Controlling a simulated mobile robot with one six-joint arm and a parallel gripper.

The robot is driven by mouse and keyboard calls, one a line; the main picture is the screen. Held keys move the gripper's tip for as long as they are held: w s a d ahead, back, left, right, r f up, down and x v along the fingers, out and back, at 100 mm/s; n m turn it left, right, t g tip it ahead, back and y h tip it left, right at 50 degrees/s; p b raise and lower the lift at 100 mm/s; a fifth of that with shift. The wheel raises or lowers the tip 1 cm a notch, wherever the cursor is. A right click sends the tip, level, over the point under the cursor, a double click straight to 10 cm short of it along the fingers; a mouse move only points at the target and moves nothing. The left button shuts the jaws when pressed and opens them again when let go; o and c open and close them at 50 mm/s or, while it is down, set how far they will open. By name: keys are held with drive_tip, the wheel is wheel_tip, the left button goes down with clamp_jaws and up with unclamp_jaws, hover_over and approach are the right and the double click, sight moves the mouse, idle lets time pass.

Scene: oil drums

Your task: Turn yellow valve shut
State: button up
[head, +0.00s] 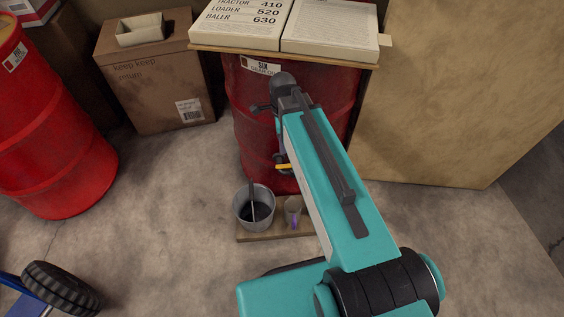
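The yellow valve (284,166) shows as a small yellow handle low on the front of a dark red drum (255,135). My teal arm hides part of the valve and the drum's right side. My gripper (281,145) is near the drum front, just above the yellow handle, and is mostly hidden behind my arm. I cannot tell whether its fingers touch the handle or whether they are open. Below the valve, a grey metal bucket (243,211) with dark liquid and a thin rod stands on a wooden board (270,234).
A small clear cup (293,208) stands right of the bucket. A cardboard box (155,80) and a red drum (55,130) stand left, a large tan box (450,110) right. A wheel (60,287) is lower left.

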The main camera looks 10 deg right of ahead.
sight(282, 166)
drive_tip(key=shift+f+b, duration=0.35)
drive_tip(key=shift+f, duration=6.1)
clamp_jaws()
